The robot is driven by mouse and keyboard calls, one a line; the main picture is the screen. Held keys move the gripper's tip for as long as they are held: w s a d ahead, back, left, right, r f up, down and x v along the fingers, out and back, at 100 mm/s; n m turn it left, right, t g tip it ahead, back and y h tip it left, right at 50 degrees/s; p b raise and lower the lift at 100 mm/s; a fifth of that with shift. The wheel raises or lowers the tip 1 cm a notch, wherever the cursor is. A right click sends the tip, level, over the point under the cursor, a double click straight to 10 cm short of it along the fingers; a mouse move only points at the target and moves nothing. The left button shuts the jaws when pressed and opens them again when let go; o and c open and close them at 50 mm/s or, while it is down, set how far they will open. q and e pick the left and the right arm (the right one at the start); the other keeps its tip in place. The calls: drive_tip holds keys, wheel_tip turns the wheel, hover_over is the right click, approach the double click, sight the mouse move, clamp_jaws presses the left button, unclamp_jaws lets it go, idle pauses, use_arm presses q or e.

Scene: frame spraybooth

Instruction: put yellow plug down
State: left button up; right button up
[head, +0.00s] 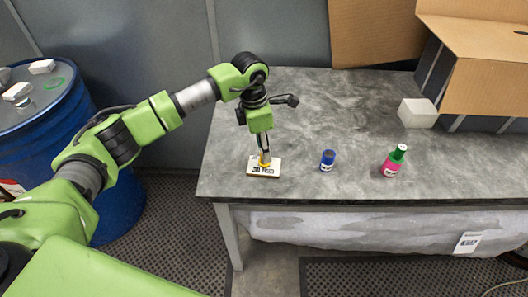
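My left gripper (264,153) points down over the left part of the grey table (250,110). Its fingers are close together around the top of the small yellow plug (265,162). The plug is at a white block with dark print (255,173) near the table's front edge. I cannot tell whether the plug rests on the block or hangs just above it. The fingers hide part of the plug. My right gripper is not in view.
A blue bottle (328,161) and a pink bottle with a green cap (391,167) stand to the right. A white box (417,113) and cardboard (487,85) are at the back right. A blue drum (60,120) stands left. The table's middle back is clear.

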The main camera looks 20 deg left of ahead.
sight(260, 162)
use_arm(q)
wheel_tip(260, 162, up, 10)
drive_tip(key=a+b, duration=0.1)
drive_tip(key=b, duration=0.1)
drive_tip(key=shift+s+b, duration=0.3)
drive_tip(key=shift+b, duration=0.1)
